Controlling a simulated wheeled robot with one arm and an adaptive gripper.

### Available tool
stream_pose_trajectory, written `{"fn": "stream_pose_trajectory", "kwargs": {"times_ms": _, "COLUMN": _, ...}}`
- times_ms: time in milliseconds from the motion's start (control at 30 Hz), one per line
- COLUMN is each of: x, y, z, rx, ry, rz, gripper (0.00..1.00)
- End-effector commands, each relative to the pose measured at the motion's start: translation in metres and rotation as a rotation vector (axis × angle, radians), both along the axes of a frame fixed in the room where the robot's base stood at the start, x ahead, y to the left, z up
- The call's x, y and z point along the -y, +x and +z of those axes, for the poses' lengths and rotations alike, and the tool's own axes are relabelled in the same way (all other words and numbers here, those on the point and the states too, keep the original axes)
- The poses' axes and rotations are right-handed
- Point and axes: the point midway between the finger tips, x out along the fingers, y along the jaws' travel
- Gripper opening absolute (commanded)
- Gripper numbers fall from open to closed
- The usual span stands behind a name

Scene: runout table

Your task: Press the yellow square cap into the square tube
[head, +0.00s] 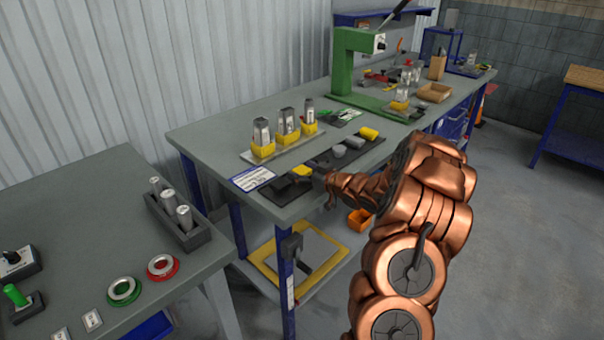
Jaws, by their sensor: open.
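Three grey metal tubes stand upright in yellow blocks on a pale plate (246,156) on the grey table. The left tube (261,130) looks square-sided, but its top opening is too small to make out. In the dark tray (325,163) in front of them, a yellow cap (302,171) lies at the near end and looks flat and square. Another yellow piece (369,133) lies at the far end, with grey pieces (339,151) between. My gripper (326,190) is open beside the tray's near end, apart from the tubes. Its fingers are small and partly hidden by my arm.
A green press (345,65) stands farther back on the table. A blue-and-white card (252,178) lies at the left front. An orange bin (359,220) sits below. A second table (85,220) with buttons and a rack (178,222) is at the left.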

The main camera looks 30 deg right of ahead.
Motion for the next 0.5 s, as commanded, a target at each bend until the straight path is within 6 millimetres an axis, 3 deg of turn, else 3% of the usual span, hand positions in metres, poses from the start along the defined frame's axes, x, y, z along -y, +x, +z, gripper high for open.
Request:
{"fn": "stream_pose_trajectory", "kwargs": {"times_ms": 67, "x": 0.0001, "y": -0.0001, "z": 0.0000, "rx": 0.000, "ry": 0.000, "rz": 0.000, "gripper": 0.77}}
{"fn": "stream_pose_trajectory", "kwargs": {"times_ms": 500, "x": 0.0001, "y": -0.0002, "z": 0.0001, "rx": 0.000, "ry": 0.000, "rz": 0.000, "gripper": 0.31}}
